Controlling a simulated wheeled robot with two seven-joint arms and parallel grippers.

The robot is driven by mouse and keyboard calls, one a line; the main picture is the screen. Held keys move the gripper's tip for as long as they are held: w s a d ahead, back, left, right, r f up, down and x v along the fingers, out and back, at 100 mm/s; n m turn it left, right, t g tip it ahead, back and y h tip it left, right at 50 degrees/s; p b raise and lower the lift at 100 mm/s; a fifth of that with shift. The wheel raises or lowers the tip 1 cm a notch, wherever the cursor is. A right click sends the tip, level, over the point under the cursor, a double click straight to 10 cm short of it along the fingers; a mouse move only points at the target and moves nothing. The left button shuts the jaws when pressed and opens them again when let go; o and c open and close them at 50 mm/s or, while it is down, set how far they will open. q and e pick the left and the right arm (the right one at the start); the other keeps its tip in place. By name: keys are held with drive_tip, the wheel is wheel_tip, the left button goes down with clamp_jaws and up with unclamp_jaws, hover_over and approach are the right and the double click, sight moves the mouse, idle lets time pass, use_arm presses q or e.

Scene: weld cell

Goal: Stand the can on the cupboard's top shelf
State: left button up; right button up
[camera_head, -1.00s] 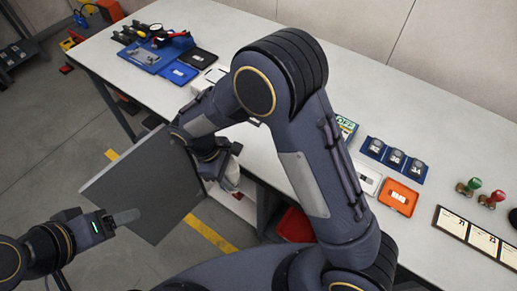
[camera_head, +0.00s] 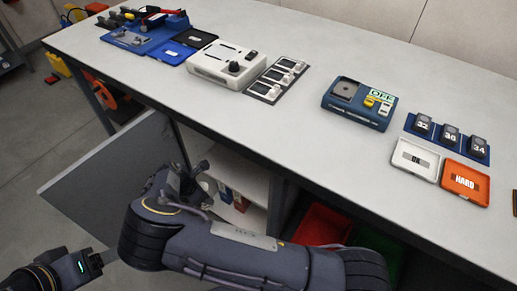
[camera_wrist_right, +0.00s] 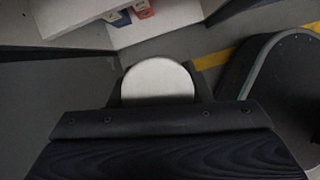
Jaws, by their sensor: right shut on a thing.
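My right gripper (camera_wrist_right: 157,88) is shut on the can (camera_wrist_right: 158,77), whose round pale end shows between the fingers in the right wrist view. In the head view my right gripper (camera_head: 187,178) is at the mouth of the open cupboard (camera_head: 250,182), below the bench top; the can is hidden there. The cupboard's grey door (camera_head: 95,185) stands swung open to the left. White shelf surfaces show inside the cupboard, with small boxes (camera_wrist_right: 141,9) on one of them. My left gripper (camera_head: 103,258) is near the door's lower edge; its jaw opening is unclear.
The bench top (camera_head: 290,130) is just above my right gripper. It holds a white device (camera_head: 222,66), a blue device (camera_head: 360,102) and several trays. A red bin (camera_head: 320,225) and a green bin (camera_head: 378,250) stand under the bench, right of the cupboard.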

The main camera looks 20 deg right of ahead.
drive_tip(key=w+d, duration=0.2)
drive_tip(key=d, duration=0.2)
drive_tip(key=w+d, duration=0.1)
drive_tip(key=d, duration=0.3)
drive_tip(key=w+d, duration=0.2)
drive_tip(key=d, duration=0.2)
drive_tip(key=shift+w+d, duration=0.3)
drive_tip(key=shift+w, duration=0.05)
drive_tip(key=d, duration=0.1)
drive_tip(key=w+d, duration=0.1)
drive_tip(key=d+f, duration=0.1)
drive_tip(key=shift+w+d+b, duration=0.3)
drive_tip(key=shift+d, duration=0.05)
drive_tip(key=shift+a+f, duration=0.1)
drive_tip(key=shift+f, duration=0.1)
drive_tip(key=shift+f, duration=0.1)
drive_tip(key=o, duration=1.1)
drive_tip(key=shift+r, duration=0.25)
drive_tip(key=s+a, duration=0.1)
drive_tip(key=a, duration=0.2)
drive_tip(key=s+a, duration=0.2)
drive_tip(key=a, duration=0.2)
drive_tip(key=s+a, duration=0.2)
drive_tip(key=a, duration=0.2)
drive_tip(key=shift+s+a+r+p, duration=0.1)
drive_tip(key=shift+a+r+p, duration=0.1)
drive_tip(key=shift+r+p, duration=0.2)
